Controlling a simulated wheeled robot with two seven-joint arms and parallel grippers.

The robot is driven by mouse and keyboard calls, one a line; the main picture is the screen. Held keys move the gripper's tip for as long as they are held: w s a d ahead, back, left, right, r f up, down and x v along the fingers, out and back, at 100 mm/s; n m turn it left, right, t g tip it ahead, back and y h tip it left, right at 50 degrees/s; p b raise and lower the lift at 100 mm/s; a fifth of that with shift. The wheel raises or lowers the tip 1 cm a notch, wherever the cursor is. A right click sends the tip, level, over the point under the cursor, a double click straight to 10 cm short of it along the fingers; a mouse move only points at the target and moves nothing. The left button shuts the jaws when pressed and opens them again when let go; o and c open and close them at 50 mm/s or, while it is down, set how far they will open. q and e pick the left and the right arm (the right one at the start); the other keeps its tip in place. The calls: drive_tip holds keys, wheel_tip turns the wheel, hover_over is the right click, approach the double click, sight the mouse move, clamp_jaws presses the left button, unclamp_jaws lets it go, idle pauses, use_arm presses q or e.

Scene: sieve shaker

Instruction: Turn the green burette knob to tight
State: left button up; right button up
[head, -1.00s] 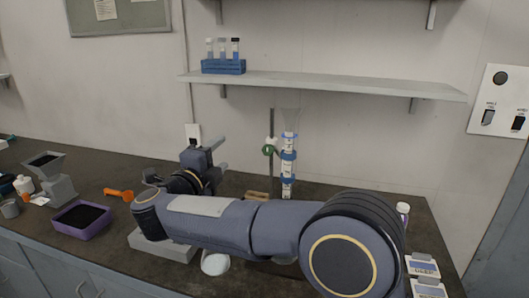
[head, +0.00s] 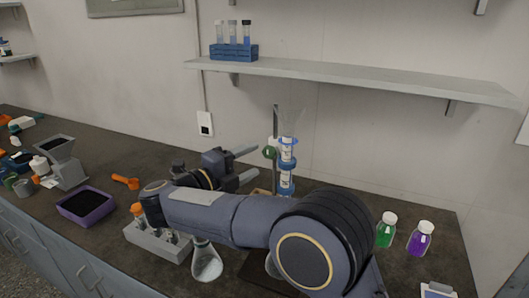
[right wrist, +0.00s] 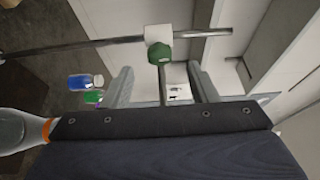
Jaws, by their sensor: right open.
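The green knob (head: 269,152) sits on a white clamp on the upright stand rod, just left of the burette (head: 287,168) with its blue rings. My right gripper (head: 252,164) is open and empty. Its two fingers point right, towards the burette stand, with the tips a little short of the knob in the head view. In the right wrist view the green knob (right wrist: 159,53) and white clamp block show just beyond the open fingers (right wrist: 161,82). A thin greenish bar runs from the knob into the gap between them. My left gripper is out of view.
A shelf (head: 350,79) with a blue tube rack (head: 234,52) hangs above. A flask (head: 207,262) and a grey holder (head: 158,243) stand below my right arm. Green (head: 386,230) and purple (head: 420,238) bottles stand to the right. A purple tray (head: 87,207) lies left.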

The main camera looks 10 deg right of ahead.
sight(266, 153)
drive_tip(key=shift+p+x, duration=0.35)
drive_tip(key=shift+x, duration=1.85)
drive_tip(key=c, duration=1)
drive_tip(key=shift+o, duration=0.2)
drive_tip(key=shift+f+b, duration=0.15)
drive_tip(key=shift+b, duration=0.25)
drive_tip(key=m+y+b, duration=0.1)
drive_tip(key=m+b, duration=0.2)
drive_tip(key=b, duration=0.2)
drive_tip(key=shift+m+g+y, duration=0.3)
drive_tip(key=shift+m+b, duration=0.5)
drive_tip(key=shift+b, duration=0.1)
drive_tip(key=shift+r+y, duration=0.3)
drive_tip(key=shift+r, duration=0.05)
drive_tip(key=o, duration=1)
drive_tip(key=shift+c, duration=0.2)
